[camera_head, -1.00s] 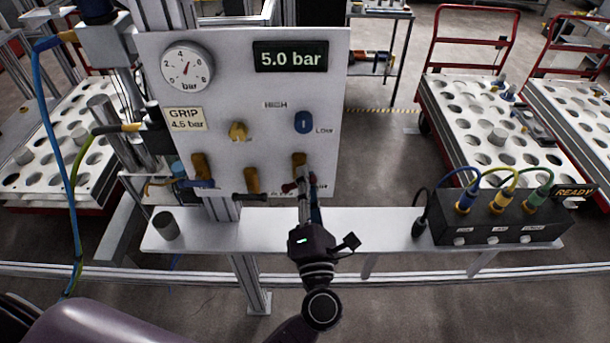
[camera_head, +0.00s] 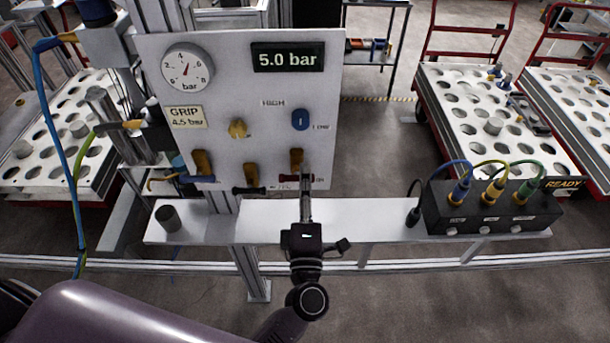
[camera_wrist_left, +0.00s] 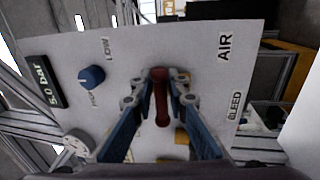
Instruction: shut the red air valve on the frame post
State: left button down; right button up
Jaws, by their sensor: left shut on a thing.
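The red valve handle (camera_head: 288,178) sits on the rightmost brass valve (camera_head: 297,159) at the bottom of the white panel (camera_head: 280,135). It lies about level across the valve. It also shows in the left wrist view (camera_wrist_left: 162,108), between the blue fingers. My left gripper (camera_head: 305,180) is in front of the panel, shut on the red handle; its fingers hide part of it. In the left wrist view, the gripper (camera_wrist_left: 161,92) has a finger on each side of the handle, near the AIR label (camera_wrist_left: 225,46). My right gripper is in neither view.
A black-handled valve (camera_head: 249,190) and a blue-handled valve (camera_head: 197,179) stand to the left. Above are a yellow knob (camera_head: 237,128), a blue knob (camera_head: 300,120), a gauge and a 5.0 bar display. A shelf (camera_head: 370,215) below carries a black connector box (camera_head: 480,210).

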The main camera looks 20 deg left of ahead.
pick_arm(q)
jog(key=shift+d, duration=0.1)
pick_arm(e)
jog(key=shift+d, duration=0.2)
pick_arm(q)
jog(key=c, duration=2)
grip_release()
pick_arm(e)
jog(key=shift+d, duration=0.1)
